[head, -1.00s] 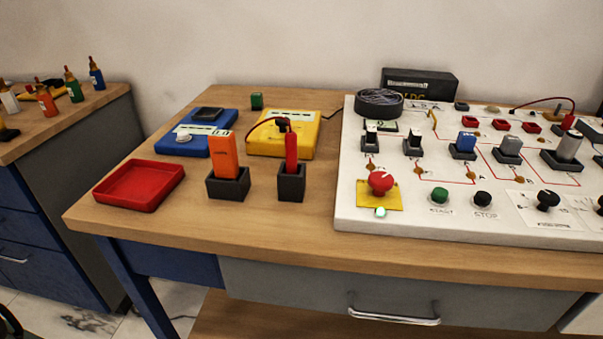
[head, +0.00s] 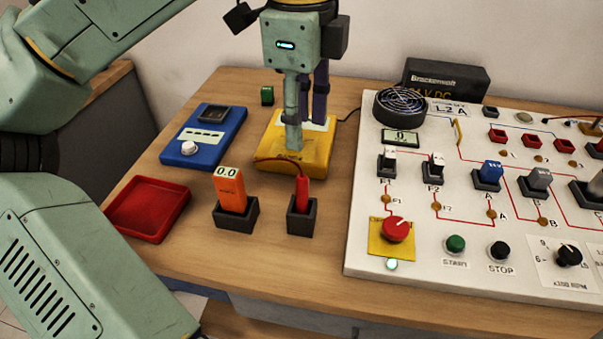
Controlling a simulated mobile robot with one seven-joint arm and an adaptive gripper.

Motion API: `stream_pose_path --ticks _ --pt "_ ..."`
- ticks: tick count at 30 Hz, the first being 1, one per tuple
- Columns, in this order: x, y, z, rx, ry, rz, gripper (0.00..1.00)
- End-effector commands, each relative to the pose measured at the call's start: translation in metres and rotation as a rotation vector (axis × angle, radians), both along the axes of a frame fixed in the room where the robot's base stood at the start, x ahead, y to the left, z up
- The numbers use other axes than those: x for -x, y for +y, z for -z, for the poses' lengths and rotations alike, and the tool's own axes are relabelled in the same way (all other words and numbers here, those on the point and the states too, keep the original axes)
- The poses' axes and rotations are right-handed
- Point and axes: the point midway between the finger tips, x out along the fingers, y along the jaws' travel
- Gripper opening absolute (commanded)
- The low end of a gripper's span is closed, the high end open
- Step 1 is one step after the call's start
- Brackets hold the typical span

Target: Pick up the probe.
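The red probe (head: 303,192) stands upright in a small dark holder (head: 303,222) at the front middle of the bench. A dark red lead runs from its top to the yellow meter (head: 318,170) behind it. My gripper (head: 305,128) points down from the top of the head view, over the yellow meter and behind the probe in the picture. It appears apart from the probe, with nothing visible held. Its fingers overlap in this view, so the gap between them is unclear. It hides part of the meter.
An orange tester (head: 230,190) stands in a dark holder (head: 236,214) left of the probe. A white panel (head: 364,240) with raised controls fills the right.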

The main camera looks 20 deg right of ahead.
Motion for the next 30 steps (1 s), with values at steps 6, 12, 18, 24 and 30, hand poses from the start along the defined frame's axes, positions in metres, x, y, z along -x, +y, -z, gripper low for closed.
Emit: stream_pose_path --ticks 6,12,18,24,30 --pt "0.003 0.004 0.033 -0.024 0.017 0.009 0.4" --pt "0.004 0.003 0.053 -0.021 0.014 0.006 0.4" --pt "0.009 0.006 0.073 -0.024 0.014 0.005 0.4" --pt "0.012 0.006 0.1 -0.02 0.014 0.004 0.4" --pt "0.012 0.005 0.107 -0.019 0.013 0.005 0.4"
